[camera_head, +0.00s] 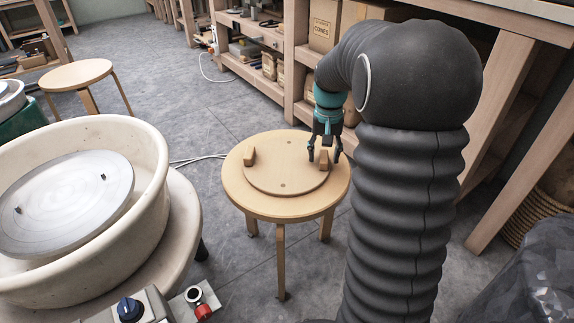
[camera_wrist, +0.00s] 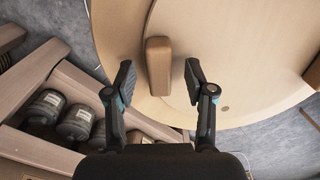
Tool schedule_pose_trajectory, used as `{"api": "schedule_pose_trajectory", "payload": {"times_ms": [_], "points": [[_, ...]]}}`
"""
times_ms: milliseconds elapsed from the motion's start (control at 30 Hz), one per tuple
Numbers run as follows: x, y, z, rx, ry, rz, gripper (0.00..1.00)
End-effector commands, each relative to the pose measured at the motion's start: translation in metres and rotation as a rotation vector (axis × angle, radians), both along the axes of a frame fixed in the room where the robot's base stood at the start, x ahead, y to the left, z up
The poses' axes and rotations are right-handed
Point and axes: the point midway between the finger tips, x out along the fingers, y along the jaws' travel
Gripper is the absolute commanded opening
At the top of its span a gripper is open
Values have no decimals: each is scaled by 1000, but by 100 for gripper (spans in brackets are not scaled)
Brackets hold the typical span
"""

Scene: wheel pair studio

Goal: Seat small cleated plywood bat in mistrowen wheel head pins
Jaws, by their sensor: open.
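The small plywood bat (camera_head: 285,178) is a round disc lying flat on a round wooden stool (camera_head: 238,191). It has a wooden cleat (camera_head: 249,156) at its left edge and another cleat (camera_head: 324,159) at its right edge, plus small dark holes. My gripper (camera_head: 325,155) is at the right cleat, fingers pointing down. In the wrist view my gripper (camera_wrist: 160,78) is open, with its fingers apart on both sides of the cleat (camera_wrist: 158,66). The grey wheel head (camera_head: 75,205) sits inside a cream splash pan at left, with two dark pins (camera_head: 18,210) standing up from it.
The splash pan rim (camera_head: 158,165) rises around the wheel head, left of the stool. Another stool (camera_head: 77,74) is behind. Wooden shelving (camera_head: 270,70) lies beyond the stool at right. Grey floor is open behind.

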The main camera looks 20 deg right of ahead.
Motion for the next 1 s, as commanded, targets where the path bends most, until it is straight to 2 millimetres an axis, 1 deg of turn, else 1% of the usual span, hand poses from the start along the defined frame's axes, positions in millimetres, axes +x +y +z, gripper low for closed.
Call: {"api": "schedule_pose_trajectory", "payload": {"times_ms": [33,100,300,367,400,467,500,533,867,1000], "points": [[0,0,-7,1,2,0,54],[0,0,-11,0,1,0,54],[0,0,-11,0,0,0,54],[0,0,-10,0,0,0,39],[0,0,-10,0,0,0,29],[0,0,-10,0,0,0,14],[0,0,-10,0,0,0,4],[0,0,-10,0,0,0,0],[0,0,-9,1,-1,0,0],[1,0,0,0,-3,0,0]]}}
